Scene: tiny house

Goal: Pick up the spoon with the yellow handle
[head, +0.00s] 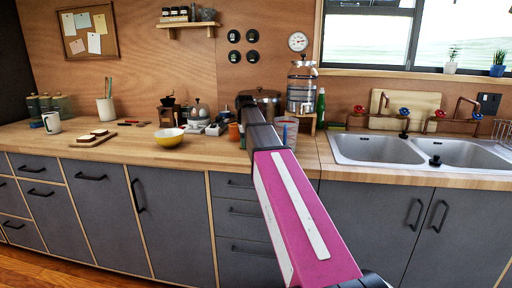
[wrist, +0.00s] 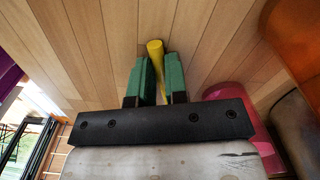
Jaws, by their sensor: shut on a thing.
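The spoon's yellow handle (wrist: 155,48) shows in the wrist view, between the green fingers of my gripper (wrist: 158,68). The fingers are closed on the handle, and its rounded end sticks out past the fingertips. The rest of the spoon is hidden by my gripper. The wooden counter surface fills the view behind the handle; I cannot tell whether the handle touches it. In the head view my arm covers this part of the counter, and neither the spoon nor my fingers can be made out.
In the wrist view a pink container (wrist: 229,91) and an orange object (wrist: 297,35) stand close on the right. In the head view a yellow bowl (head: 169,137), a bread board (head: 93,139) and a double sink (head: 376,150) line the counter.

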